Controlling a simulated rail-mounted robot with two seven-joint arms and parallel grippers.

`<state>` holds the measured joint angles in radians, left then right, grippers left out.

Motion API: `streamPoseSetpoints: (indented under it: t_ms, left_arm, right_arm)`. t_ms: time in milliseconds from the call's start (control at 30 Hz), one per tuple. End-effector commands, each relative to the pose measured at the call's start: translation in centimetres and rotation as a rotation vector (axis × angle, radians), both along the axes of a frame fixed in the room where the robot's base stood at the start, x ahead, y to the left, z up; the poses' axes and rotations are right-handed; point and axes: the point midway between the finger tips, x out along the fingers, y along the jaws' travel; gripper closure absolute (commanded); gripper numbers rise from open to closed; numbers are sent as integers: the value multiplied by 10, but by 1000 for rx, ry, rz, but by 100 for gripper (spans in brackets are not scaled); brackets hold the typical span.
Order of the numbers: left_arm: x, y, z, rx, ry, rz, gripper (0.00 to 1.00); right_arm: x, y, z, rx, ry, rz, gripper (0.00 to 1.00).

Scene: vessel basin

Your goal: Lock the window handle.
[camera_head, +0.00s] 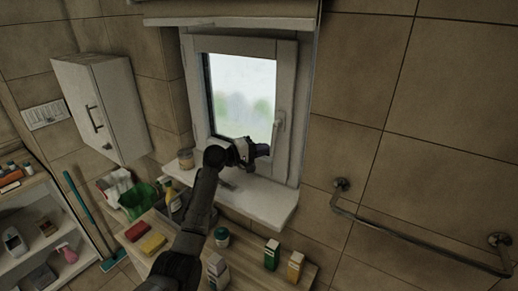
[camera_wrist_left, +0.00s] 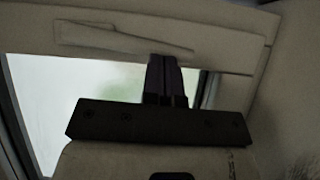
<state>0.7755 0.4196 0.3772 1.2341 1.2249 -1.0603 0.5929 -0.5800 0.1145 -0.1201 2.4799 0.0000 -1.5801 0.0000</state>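The window (camera_head: 243,95) has a pale frame and bright glass. Its light handle (camera_head: 279,123) is on the right side of the frame, with the lever pointing down and slightly left. In the left wrist view the handle (camera_wrist_left: 120,38) lies along the frame, its free end just beyond my fingertips. My left gripper (camera_head: 264,149) is near the lever's lower end. Its dark fingers (camera_wrist_left: 165,65) are together with nothing visible between them. I cannot tell whether they touch the lever. My right gripper is not in view.
A counter below holds a green-lidded jar (camera_head: 222,237), cartons and sponges. A metal rail (camera_head: 420,242) is on the right wall. A white cabinet (camera_head: 105,108) hangs at left.

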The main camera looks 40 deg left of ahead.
Motion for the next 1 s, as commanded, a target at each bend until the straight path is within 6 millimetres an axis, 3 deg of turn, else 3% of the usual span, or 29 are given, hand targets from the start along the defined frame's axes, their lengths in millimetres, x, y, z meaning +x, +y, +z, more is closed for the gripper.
streamPoseSetpoints:
  t_ms: [400,1000]
  left_arm:
    - [2,-8,-2,-90,-18,0,100]
    - [0,-4,-3,-91,-17,-1,100]
  right_arm:
    - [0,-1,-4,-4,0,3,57]
    - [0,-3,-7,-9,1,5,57]
